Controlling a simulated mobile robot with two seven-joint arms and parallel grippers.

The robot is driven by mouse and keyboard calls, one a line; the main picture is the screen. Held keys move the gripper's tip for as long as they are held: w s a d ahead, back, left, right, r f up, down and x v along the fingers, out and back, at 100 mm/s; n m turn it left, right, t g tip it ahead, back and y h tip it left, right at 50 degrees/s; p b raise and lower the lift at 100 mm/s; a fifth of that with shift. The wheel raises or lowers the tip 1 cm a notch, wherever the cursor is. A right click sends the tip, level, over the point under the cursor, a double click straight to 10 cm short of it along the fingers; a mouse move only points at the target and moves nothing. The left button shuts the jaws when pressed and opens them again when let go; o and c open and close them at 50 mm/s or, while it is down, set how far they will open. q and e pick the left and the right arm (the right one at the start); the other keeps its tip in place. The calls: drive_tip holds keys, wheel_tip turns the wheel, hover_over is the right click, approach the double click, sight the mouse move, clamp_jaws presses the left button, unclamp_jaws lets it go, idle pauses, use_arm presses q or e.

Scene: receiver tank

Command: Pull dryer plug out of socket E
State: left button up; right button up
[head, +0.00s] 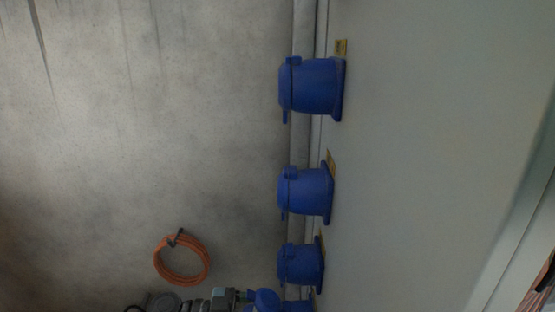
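Three blue sockets with closed lids stick out to the left from a pale panel: an upper one (312,86), a middle one (306,192) and a lower one (301,265). A further blue socket part (298,305) shows at the bottom edge, cut off by the frame. Beside it on the left is a blue and grey plug-like piece (264,299), in line with grey and dark parts that I cannot make out clearly. I cannot tell which socket is E, as the labels are too small to read. Neither of my grippers can be made out.
An orange coiled hose or cable (181,280) hangs on a hook on the grey concrete wall (150,130). Small yellow labels (341,47) sit beside the sockets. The pale panel (430,150) is bare to the right. A dark object is cut off at the right edge.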

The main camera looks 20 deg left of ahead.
use_arm(q)
drive_tip(key=shift+d+r+b, duration=0.2)
drive_tip(key=shift+d+b, duration=0.15)
drive_tip(key=shift+d, duration=0.4)
drive_tip(key=c, duration=1.5)
drive_tip(key=shift+s+a, duration=0.1)
drive_tip(key=shift+a, duration=0.15)
clamp_jaws()
drive_tip(key=shift+s+a, duration=0.1)
drive_tip(key=shift+a, duration=0.05)
drive_tip(key=shift+s+a+f+b, duration=0.1)
drive_tip(key=shift+a+b, duration=0.15)
drive_tip(key=shift+b, duration=0.05)
